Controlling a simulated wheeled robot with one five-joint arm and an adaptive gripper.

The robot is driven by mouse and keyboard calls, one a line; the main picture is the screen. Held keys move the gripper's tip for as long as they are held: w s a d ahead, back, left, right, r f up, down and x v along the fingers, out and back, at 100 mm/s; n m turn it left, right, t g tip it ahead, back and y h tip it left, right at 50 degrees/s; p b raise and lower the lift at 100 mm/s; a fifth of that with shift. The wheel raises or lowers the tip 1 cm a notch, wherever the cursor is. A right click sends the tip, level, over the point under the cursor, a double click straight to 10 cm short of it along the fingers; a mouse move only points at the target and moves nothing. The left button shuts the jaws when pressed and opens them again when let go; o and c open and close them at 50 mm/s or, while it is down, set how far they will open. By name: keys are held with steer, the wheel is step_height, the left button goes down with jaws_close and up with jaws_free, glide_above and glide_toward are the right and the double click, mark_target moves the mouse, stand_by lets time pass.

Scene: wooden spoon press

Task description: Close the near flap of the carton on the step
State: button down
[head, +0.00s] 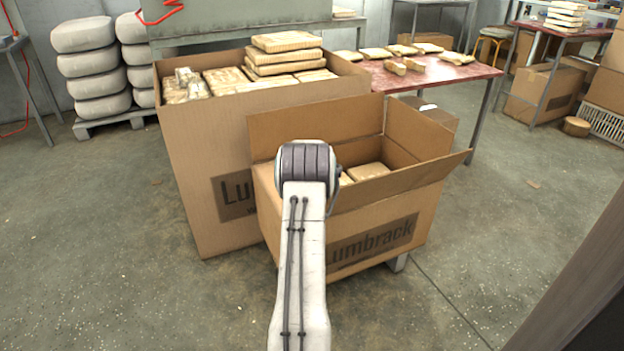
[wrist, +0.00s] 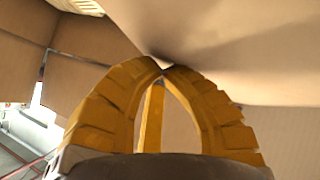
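The carton (head: 375,232) with the "Lumbrack" print sits on a low step (head: 399,263), of which only a grey corner shows. Its near flap (head: 405,183) stands open, slanting up and outward over the printed side. The far flap (head: 312,124) and right flap (head: 417,131) stand up. Wrapped packs (head: 369,171) lie inside. My arm covers the carton's left part and hides my gripper in the head view. In the wrist view my gripper's yellow fingers (wrist: 163,70) meet at the tips with nothing seen between them. A cardboard surface (wrist: 225,45) is close by the tips; contact is unclear.
A taller, full carton (head: 205,150) stands close behind and left. A red-topped table (head: 440,72) with packs is behind right. A dark post (head: 575,285) crosses the lower right corner. The floor in front and to the left is mostly clear.

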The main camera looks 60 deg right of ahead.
steer(key=shift+r, duration=0.1)
stand_by(0.3)
steer(key=shift+r+p, duration=0.4)
steer(key=shift+r, duration=0.35)
step_height(320, 180, up, 10)
steer(key=shift+f, duration=0.15)
